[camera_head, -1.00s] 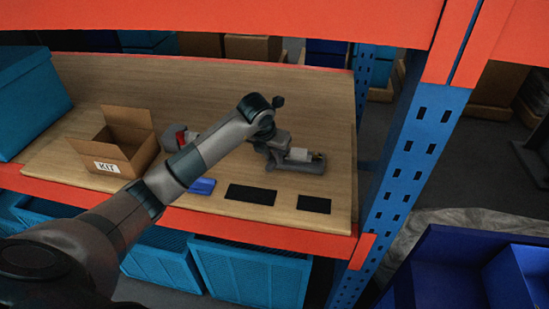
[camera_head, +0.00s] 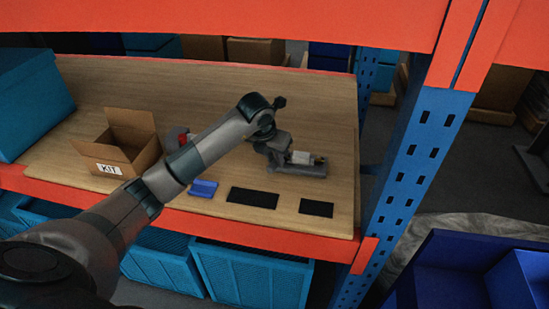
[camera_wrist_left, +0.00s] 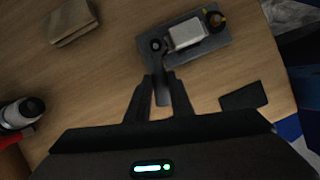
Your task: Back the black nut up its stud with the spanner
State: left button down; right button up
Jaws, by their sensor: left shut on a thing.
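In the left wrist view a dark base plate (camera_wrist_left: 205,52) carries a pale grey block (camera_wrist_left: 187,34), a round black nut (camera_wrist_left: 157,45) at its near-left corner and a black knob with a yellow ring (camera_wrist_left: 215,20). The fixture (camera_head: 306,170) also shows on the shelf in the head view. My left gripper (camera_wrist_left: 160,82) is shut on a slim grey bar, the spanner (camera_wrist_left: 163,96), just short of the nut. Its far end is dark against the plate; whether it is seated around the nut I cannot tell. My left gripper (camera_head: 280,145) hangs beside the fixture's left end. The stud is not clear.
An open KIT carton (camera_head: 120,150), a blue holder (camera_head: 203,188) and two black mats (camera_head: 253,197) (camera_head: 316,208) are on the wooden shelf (camera_head: 210,90). A red item (camera_head: 183,137) is partly behind my arm. A blue upright (camera_head: 415,150) bounds the right.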

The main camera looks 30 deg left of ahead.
pick_arm(q)
jog(key=shift+r, duration=0.6)
jog(key=shift+r+p, duration=0.4)
jog(key=shift+r, duration=0.25)
